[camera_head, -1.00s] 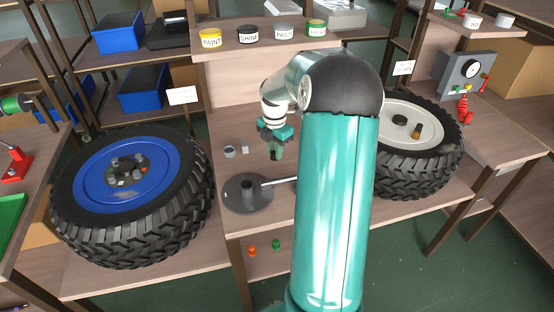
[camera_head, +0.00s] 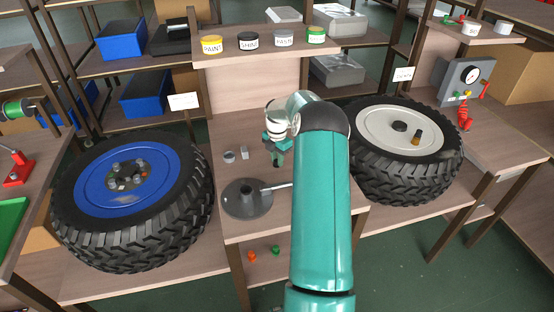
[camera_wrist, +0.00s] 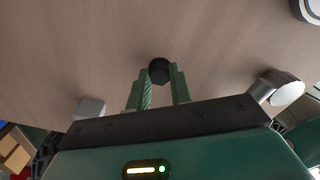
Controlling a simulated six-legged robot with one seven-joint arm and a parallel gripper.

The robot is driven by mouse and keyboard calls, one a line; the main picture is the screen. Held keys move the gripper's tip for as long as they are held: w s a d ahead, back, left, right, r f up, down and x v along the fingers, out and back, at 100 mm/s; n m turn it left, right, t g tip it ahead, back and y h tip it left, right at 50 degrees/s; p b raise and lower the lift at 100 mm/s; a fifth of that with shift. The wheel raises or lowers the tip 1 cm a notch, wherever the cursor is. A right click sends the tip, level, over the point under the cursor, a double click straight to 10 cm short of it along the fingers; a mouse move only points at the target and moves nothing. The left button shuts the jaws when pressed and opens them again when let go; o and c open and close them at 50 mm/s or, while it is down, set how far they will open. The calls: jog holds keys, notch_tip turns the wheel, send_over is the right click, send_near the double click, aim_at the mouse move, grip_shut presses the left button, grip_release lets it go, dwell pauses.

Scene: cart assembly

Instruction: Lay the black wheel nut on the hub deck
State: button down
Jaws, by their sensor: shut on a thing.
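My gripper (camera_head: 277,161) points down over the middle wooden deck (camera_head: 225,128), between the two big wheels. In the wrist view my gripper (camera_wrist: 158,82) has its green fingers shut on a small black nut (camera_wrist: 159,70). The nut shows at the fingertips, against bare wood; whether it touches the wood I cannot tell. The blue-rimmed wheel (camera_head: 95,187) with several grey studs lies at left. The white-rimmed wheel (camera_head: 375,125) lies at right. No readable label says which surface is the hub deck.
A grey round base with a rod (camera_head: 240,205) stands front left of my gripper. A small grey cylinder (camera_head: 229,157) and a light cube (camera_head: 244,152) lie left of it. A shelf with several tins (camera_head: 248,41) rises behind. Bare wood surrounds the nut in the wrist view.

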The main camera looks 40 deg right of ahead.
jog(key=shift+f, duration=0.25)
jog(key=shift+f, duration=0.1)
jog(key=c, duration=1.3)
grip_release()
jog(key=shift+o, duration=0.2)
